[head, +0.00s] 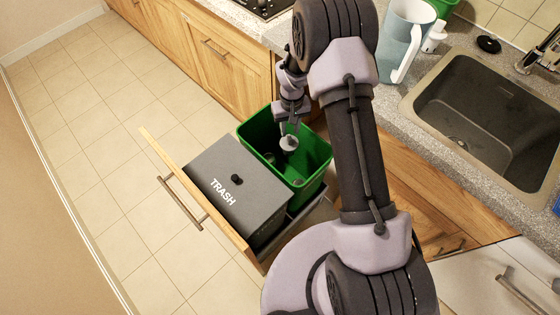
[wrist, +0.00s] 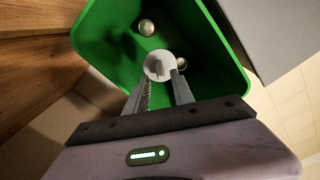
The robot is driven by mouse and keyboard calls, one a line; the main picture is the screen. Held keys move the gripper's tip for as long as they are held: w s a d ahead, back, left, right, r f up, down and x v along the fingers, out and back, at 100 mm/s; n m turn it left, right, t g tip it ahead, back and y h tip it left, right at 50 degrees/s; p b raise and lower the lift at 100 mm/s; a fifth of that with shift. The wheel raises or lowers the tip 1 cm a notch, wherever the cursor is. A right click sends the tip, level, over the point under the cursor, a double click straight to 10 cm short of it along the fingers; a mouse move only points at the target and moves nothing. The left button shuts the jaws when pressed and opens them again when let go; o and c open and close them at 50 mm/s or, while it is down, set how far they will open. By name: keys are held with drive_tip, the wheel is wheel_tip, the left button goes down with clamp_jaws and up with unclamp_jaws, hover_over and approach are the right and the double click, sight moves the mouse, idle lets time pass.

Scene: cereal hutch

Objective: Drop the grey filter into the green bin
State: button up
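The green bin (head: 314,152) stands open in the pulled-out drawer, beside the grey trash box. My gripper (head: 290,132) points down over the bin's opening. The grey filter (head: 288,144) is a small pale round piece at my fingertips. In the wrist view, the filter (wrist: 157,66) shows between the tips of my gripper (wrist: 161,80), with the green bin (wrist: 108,45) around and below it. The fingers appear closed on it, though their contact is partly hidden.
A dark grey box marked TRASH (head: 238,188), with a black knob on its lid, fills the drawer's front part. Small round metallic things lie in the bin, one of them (wrist: 146,28) clear of my fingers. The counter and sink (head: 480,130) are at right.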

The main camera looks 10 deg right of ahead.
drive_tip(key=shift+o, duration=0.2)
drive_tip(key=shift+r, duration=0.1)
wheel_tip(320, 180, up, 17)
drive_tip(key=p, duration=0.6)
drive_tip(key=shift+r, duration=0.15)
drive_tip(key=s+a+r+m+t, duration=0.1)
drive_tip(key=s+r, duration=0.3)
drive_tip(key=r, duration=0.5)
drive_tip(key=s+r+m+t, duration=0.1)
drive_tip(key=s+r, duration=0.4)
drive_tip(key=r, duration=0.4)
drive_tip(key=s+a+r+m+t+y, duration=0.1)
drive_tip(key=s+r+t, duration=0.1)
drive_tip(key=s, duration=0.7)
drive_tip(key=s+a+r+m+t+y, duration=0.1)
drive_tip(key=s+r, duration=0.3)
drive_tip(key=s, duration=0.5)
drive_tip(key=shift+s+a+r+m+t, duration=0.2)
drive_tip(key=shift+a+r+m+t, duration=0.2)
drive_tip(key=shift+m, duration=0.2)
